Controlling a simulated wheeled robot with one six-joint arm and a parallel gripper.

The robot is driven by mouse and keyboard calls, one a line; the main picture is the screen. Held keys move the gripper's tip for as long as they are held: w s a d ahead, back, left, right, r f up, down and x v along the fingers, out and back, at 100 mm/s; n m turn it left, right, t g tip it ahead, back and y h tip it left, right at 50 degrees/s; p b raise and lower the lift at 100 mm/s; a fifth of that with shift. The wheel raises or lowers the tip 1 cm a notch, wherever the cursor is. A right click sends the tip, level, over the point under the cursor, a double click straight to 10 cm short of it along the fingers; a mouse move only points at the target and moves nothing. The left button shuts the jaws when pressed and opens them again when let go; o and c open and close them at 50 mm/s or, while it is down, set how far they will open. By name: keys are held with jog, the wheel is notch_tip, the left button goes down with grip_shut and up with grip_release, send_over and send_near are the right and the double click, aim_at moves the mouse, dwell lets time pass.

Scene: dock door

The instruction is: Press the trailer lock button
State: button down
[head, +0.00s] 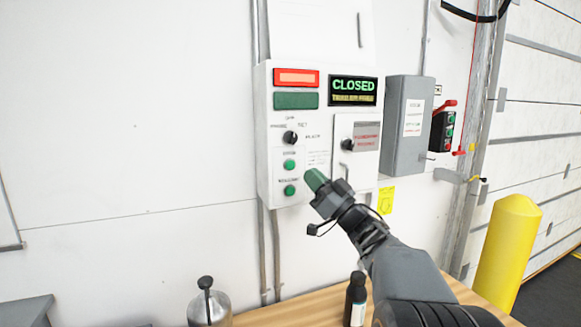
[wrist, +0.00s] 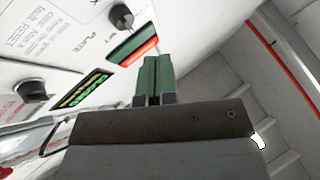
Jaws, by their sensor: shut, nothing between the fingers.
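A white control panel (head: 300,110) hangs on the wall; it also shows tilted in the wrist view (wrist: 70,60). Two green buttons sit low on its left side, an upper one (head: 290,165) and a lower one (head: 290,190). Their labels are too small to read, so I cannot tell which is the trailer lock button. My gripper (head: 315,179), with green fingertips, is shut and empty. In the head view its tips appear just right of the two buttons, in front of the panel; I cannot tell the gap. In the wrist view the fingers (wrist: 152,78) are together, and neither button shows.
The panel has a black knob (head: 290,137), a lit red light (head: 296,78) and a display reading CLOSED (head: 352,86). Right are a grey box (head: 408,125), a black button station (head: 443,130) and a yellow bollard (head: 508,245). A wooden table (head: 270,318) with bottles stands below.

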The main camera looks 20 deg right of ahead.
aim_at(290, 165)
jog(key=shift+w, duration=0.1)
dwell(0.3)
jog(key=shift+w+p, duration=1.95)
jog(key=shift+w, duration=2.35)
jog(key=shift+w, duration=0.15)
jog(key=shift+w, duration=0.25)
jog(key=shift+w, duration=0.4)
jog(key=shift+s, duration=0.1)
jog(key=shift+s+f+b, duration=0.1)
jog(key=shift+s+b, duration=0.45)
jog(key=shift+b, duration=0.25)
jog(key=shift+s, duration=0.15)
